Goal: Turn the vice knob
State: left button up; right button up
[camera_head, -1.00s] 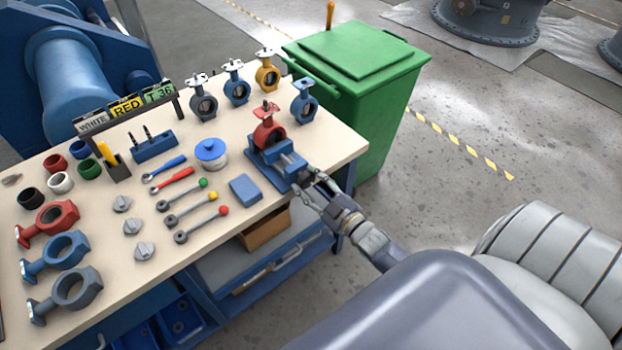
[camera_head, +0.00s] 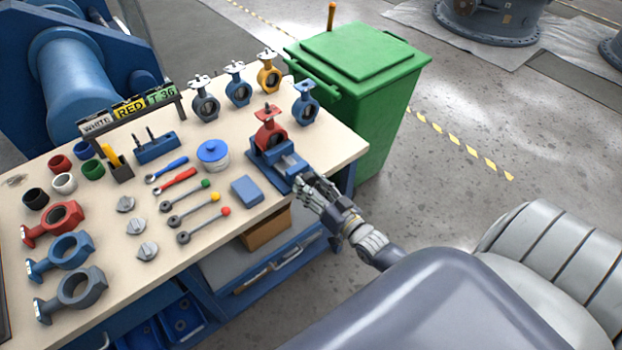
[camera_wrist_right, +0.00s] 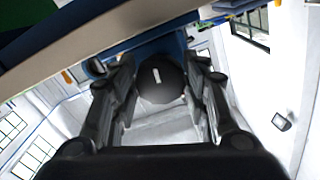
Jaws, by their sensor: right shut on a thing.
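The blue vice (camera_head: 277,163) stands at the right end of the workbench and holds a red butterfly valve (camera_head: 269,131) upright. My right gripper (camera_head: 306,188) is at the front end of the vice, over the bench edge. In the right wrist view, a round dark knob (camera_wrist_right: 158,82) with a pale mark lies between the two fingers of the right gripper (camera_wrist_right: 160,100), and the gripper is shut on it. In the head view the fingers hide the knob. My left gripper is not in view.
The workbench (camera_head: 205,253) carries several valves at the back, wrenches, rods with coloured balls, and a blue block (camera_head: 246,190) left of the vice. A green bin (camera_head: 360,90) stands behind the bench's right end. Open floor lies to the right.

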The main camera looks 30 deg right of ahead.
jog(key=shift+f+m, duration=0.1)
jog(key=shift+m, duration=1.4)
jog(key=o, duration=1)
jog(key=shift+o, duration=0.2)
jog(key=s, duration=1.2)
jog(key=shift+d, duration=0.4)
